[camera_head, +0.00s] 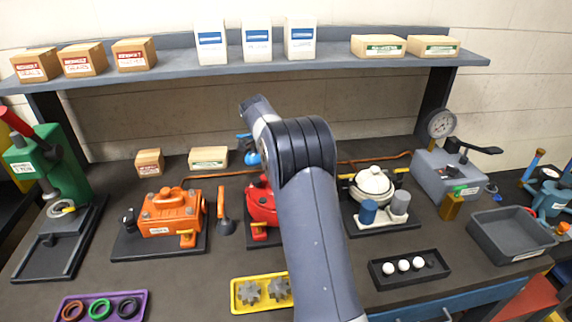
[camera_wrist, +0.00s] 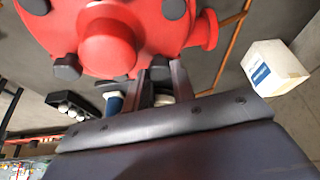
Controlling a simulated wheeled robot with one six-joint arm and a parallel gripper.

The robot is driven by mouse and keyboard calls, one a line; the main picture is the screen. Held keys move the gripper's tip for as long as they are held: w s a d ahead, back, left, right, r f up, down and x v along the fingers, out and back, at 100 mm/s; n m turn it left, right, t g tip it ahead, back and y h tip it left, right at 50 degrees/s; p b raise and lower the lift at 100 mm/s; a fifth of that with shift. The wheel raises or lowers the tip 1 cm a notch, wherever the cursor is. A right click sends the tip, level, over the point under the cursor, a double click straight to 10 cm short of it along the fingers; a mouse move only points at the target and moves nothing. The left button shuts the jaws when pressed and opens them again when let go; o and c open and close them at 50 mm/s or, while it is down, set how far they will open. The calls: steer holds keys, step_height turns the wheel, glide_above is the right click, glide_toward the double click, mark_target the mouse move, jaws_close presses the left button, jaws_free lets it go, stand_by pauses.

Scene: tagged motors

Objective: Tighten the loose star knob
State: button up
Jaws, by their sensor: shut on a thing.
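The red machine (camera_head: 262,205) stands mid-bench in the head view, largely hidden behind my arm. In the wrist view its round red housing (camera_wrist: 108,38) fills the upper left, with dark knobs around its rim, one at the lower left (camera_wrist: 67,67) and one at the upper right (camera_wrist: 173,8). My gripper (camera_wrist: 161,72) is at the housing's lower rim, its two dark fingers closed around a small dark part there, which I take for the star knob. That knob is mostly hidden between the fingers, so its shape and seating cannot be told. The head view hides the gripper.
An orange machine (camera_head: 170,213) stands to the left, and a white-domed unit (camera_head: 374,184) on a dark base to the right. A yellow tray (camera_head: 238,301) with grey star-shaped parts lies in front. A shelf (camera_head: 180,74) with boxes spans the back. A grey bin (camera_head: 512,258) sits at right.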

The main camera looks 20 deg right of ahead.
steer(key=shift+w+r+m, duration=0.2)
steer(key=shift+r+m, duration=0.1)
steer(key=shift+m, duration=0.5)
steer(key=shift+g+p, duration=0.3)
steer(key=o, duration=0.7)
steer(key=shift+f, duration=0.1)
steer(key=v, duration=1)
steer(key=shift+r, duration=0.4)
steer(key=shift+a, duration=0.15)
steer(key=x, duration=1.1)
steer(key=shift+f, duration=0.1)
